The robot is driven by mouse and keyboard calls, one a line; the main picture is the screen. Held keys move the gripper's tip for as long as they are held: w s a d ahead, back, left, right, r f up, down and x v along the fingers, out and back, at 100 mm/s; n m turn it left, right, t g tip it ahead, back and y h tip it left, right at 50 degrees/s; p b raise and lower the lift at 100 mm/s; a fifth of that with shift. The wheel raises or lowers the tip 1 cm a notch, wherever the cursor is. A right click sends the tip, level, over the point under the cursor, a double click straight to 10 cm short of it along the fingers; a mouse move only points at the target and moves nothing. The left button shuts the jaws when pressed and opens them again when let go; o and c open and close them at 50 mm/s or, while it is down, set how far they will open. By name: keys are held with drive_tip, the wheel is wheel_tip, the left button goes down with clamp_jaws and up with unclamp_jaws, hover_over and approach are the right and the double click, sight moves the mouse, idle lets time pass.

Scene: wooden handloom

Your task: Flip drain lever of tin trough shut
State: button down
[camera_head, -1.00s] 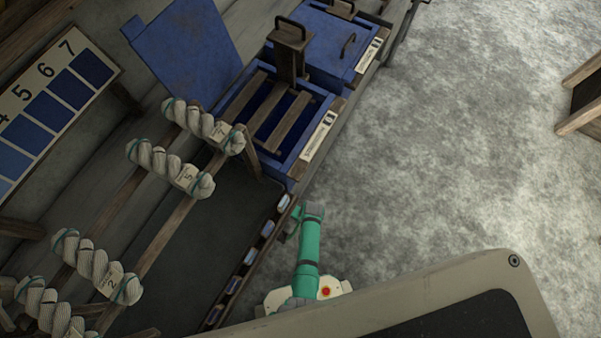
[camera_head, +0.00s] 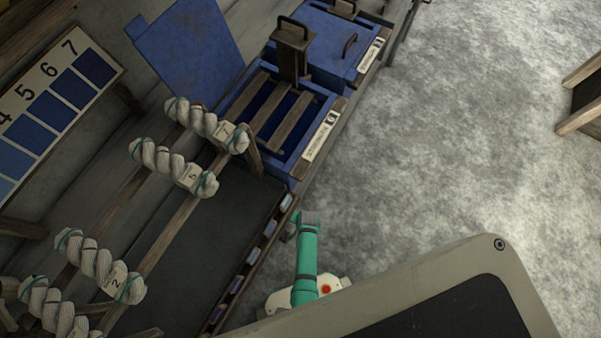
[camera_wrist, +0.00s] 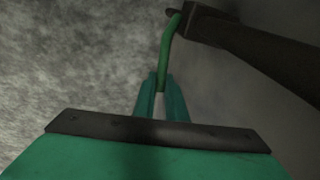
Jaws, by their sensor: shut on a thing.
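In the wrist view, a thin green lever (camera_wrist: 166,45) hangs from a dark bracket (camera_wrist: 190,22) beside a dark bar or pipe. My gripper (camera_wrist: 160,86) has its two teal fingers closed around the lever's lower end. There the fingers are small and mostly hidden, and I cannot make out the lever. I cannot tell for certain which surface is the tin trough.
A blue open vat (camera_head: 238,103) with wooden slats stands at the upper middle, behind a rack of twisted white skeins (camera_head: 175,167). A ledge with several small pale pieces (camera_head: 252,256) runs beside my arm.

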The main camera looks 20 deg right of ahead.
drive_tip(key=c, duration=1.8)
unclamp_jaws()
drive_tip(key=v, duration=1)
drive_tip(key=shift+r, duration=0.4)
drive_tip(key=shift+s, duration=0.1)
